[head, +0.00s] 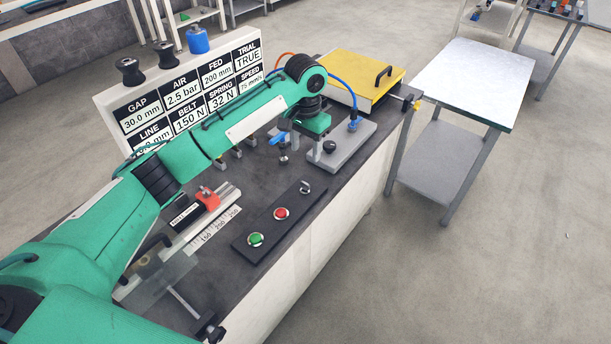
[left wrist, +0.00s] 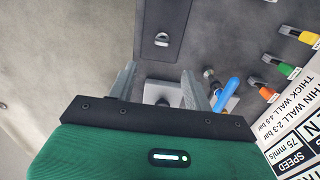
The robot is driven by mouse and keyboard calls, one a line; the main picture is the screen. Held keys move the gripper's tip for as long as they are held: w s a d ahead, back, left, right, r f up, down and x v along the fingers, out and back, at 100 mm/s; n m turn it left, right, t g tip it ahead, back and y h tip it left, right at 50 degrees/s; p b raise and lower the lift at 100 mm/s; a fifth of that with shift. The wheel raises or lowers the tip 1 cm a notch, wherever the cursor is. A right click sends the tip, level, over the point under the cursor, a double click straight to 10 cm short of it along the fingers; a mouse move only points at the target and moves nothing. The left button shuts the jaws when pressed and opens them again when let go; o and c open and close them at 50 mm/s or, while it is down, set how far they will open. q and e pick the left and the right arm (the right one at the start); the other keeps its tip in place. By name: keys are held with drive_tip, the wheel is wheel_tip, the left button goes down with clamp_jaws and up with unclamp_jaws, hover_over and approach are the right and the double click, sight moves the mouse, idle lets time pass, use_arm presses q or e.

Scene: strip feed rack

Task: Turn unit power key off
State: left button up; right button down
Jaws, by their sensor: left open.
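The unit power key (head: 305,186) is a small silver key at the far end of a dark control strip (head: 262,226), beyond a red button (head: 281,214) and a green button (head: 255,240). In the left wrist view the key (left wrist: 162,40) shows ahead of the fingers, on the strip's dark end. Its turned position is too small to tell. My left gripper (head: 310,127) is over the bench behind the key, apart from it. Its two fingers (left wrist: 157,80) are spread and empty in the left wrist view. My right gripper is not in view.
A grey plate with a black knob (head: 329,147) and blue fitting stands close to my left gripper. Coloured levers (left wrist: 268,93) and a sign board (head: 190,92) stand behind. A yellow-lidded box (head: 356,72) is at the back.

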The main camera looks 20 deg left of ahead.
use_arm(q)
drive_tip(key=p, duration=0.1)
hover_over(305, 183)
wheel_tip(305, 183, down, 6)
drive_tip(key=shift+a+f, duration=0.1)
drive_tip(key=shift+f, duration=0.15)
wheel_tip(305, 183, down, 5)
drive_tip(key=shift+f+p, duration=0.2)
drive_tip(key=shift+p, duration=0.4)
drive_tip(key=shift+f, duration=0.55)
drive_tip(key=c, duration=1)
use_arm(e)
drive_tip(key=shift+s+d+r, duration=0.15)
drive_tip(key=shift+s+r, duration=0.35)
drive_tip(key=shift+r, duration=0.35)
